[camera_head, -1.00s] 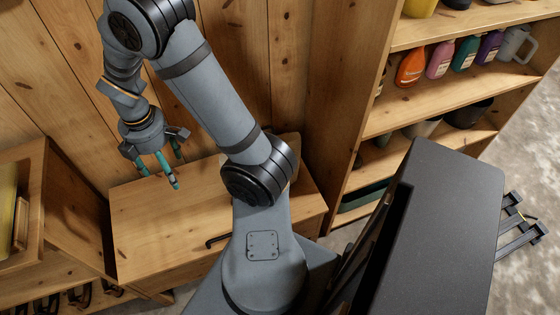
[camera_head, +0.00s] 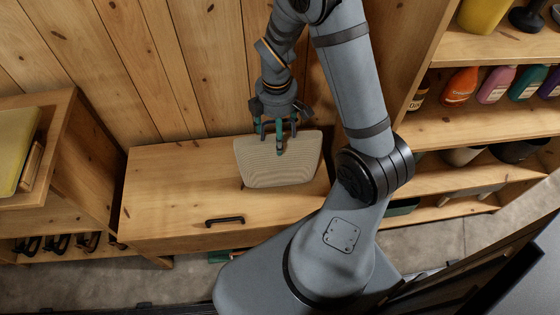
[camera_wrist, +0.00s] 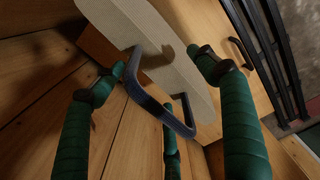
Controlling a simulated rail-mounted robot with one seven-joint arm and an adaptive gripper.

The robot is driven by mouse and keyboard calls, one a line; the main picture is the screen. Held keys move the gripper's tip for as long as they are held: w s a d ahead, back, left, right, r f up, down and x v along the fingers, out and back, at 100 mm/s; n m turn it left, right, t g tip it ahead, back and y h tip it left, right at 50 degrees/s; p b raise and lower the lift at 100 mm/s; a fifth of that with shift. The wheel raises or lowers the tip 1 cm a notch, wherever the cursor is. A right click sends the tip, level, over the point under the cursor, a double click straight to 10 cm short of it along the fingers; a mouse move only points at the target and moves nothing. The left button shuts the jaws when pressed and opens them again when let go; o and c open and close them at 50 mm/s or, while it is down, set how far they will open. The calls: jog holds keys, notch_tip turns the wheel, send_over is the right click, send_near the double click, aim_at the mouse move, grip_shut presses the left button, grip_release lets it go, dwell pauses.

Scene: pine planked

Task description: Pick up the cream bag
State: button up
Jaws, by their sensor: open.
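The cream bag (camera_head: 278,164), woven with a pale ribbed surface, stands on the wooden cabinet top near its right end. My gripper (camera_head: 279,138) is over the bag's upper edge, with green fingers spread open and empty. In the wrist view the bag's side (camera_wrist: 128,22) fills the upper middle. Its dark blue handle (camera_wrist: 150,101) arches between my open fingers (camera_wrist: 165,120). I cannot tell whether any finger touches the handle. In the head view the fingers hide part of the bag's top.
The wooden cabinet (camera_head: 165,195) has free room on its left and a dark drawer handle (camera_head: 225,221) in front. A shelf with coloured bottles (camera_head: 460,87) stands at the right. Another wooden unit (camera_head: 60,130) stands at the left. A plank wall is behind.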

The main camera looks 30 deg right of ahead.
notch_tip(320, 180, down, 5)
jog(key=shift+d+r+b, duration=0.1)
jog(key=shift+b, duration=0.2)
jog(key=shift+c, duration=0.3)
grip_shut()
dwell(0.7)
